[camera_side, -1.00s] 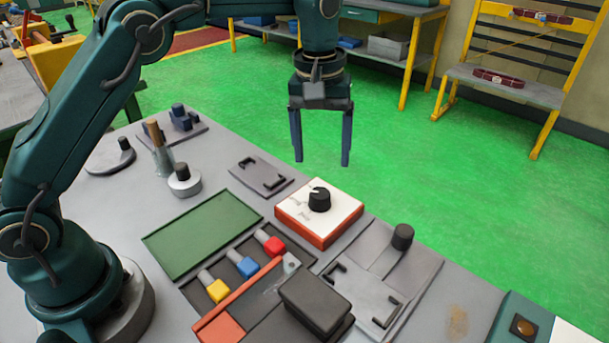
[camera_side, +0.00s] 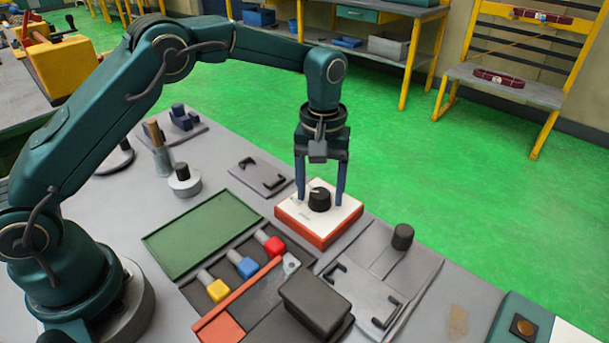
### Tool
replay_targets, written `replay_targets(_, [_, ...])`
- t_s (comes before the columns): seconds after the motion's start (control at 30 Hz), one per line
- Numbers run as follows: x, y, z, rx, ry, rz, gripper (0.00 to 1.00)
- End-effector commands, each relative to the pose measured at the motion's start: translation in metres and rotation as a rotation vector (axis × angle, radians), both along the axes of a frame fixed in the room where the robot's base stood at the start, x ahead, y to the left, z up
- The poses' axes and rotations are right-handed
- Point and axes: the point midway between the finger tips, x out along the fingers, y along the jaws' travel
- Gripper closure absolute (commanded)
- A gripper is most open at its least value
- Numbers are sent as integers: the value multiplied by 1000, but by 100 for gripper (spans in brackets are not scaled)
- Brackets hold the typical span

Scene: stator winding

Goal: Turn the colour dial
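The colour dial is a black round knob (camera_side: 319,200) with a pale pointer mark, on top of a white and orange-red box (camera_side: 291,213) on the grey bench. The pointer mark is towards the upper left of the knob. My gripper (camera_side: 320,199) points straight down over the box, its two blue-grey fingers spread open. One finger is left of the knob and one is right of it. Gaps show between the fingers and the knob, so it is not gripped. The fingertips are close to the box's top; whether they touch it I cannot tell.
A green mat (camera_side: 202,235) lies left of the box. Yellow, blue and red pieces (camera_side: 247,267) sit in a dark tray in front. A grey plate with a black knob (camera_side: 402,237) is at the right. A black block (camera_side: 315,305) stands at the front.

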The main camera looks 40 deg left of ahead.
Motion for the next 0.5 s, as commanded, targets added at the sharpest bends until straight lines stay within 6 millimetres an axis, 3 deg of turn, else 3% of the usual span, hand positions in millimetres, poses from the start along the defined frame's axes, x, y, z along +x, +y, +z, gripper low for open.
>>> replay_targets(0.03, [0,0,0,0,0,0,56])
replay_targets(0.13, [0,0,0,0,0,0,94])
replay_targets(0.17, [0,0,0,0,0,0,100])
replay_targets(0.5, [0,0,1,1,0,-45,100])
